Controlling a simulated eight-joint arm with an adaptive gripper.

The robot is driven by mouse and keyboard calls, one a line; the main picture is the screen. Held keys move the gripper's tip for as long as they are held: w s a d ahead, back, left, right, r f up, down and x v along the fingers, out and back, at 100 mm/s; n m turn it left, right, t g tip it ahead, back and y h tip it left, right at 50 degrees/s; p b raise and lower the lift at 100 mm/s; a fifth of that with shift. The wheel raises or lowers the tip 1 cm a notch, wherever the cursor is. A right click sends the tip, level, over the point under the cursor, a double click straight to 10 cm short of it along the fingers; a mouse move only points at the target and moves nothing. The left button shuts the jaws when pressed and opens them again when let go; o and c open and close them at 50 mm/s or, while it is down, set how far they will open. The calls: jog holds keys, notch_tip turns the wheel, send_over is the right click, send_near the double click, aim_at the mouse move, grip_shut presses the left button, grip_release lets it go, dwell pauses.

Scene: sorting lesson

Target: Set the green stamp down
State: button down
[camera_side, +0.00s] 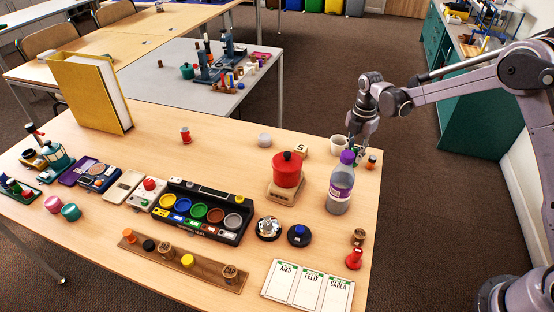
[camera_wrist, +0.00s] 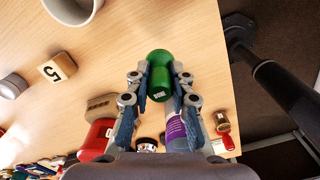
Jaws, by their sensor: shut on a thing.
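The green stamp (camera_wrist: 159,74) is between the two fingers of my gripper (camera_wrist: 160,92) in the wrist view. The fingers are shut on it, one on each side. A small white label shows on the stamp. In the side view my gripper (camera_side: 362,142) is near the table's right edge, just behind the purple-capped bottle (camera_side: 341,185). I cannot make out the stamp clearly there, nor tell whether it touches the table (camera_side: 230,120).
A white cup (camera_side: 338,143) stands beside my gripper, and a small orange-topped piece (camera_side: 371,162) is near the edge. A red pot (camera_side: 287,170) and a block marked 5 (camera_side: 301,149) stand to the left. Bare wood lies between the cup and block in the wrist view.

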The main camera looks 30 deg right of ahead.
jog(key=w+a+f, duration=0.2)
jog(key=a, duration=0.1)
jog(key=shift+a+f, duration=0.1)
jog(key=shift+f, duration=2)
jog(key=shift+f, duration=0.15)
jog(key=c, duration=1.2)
grip_release()
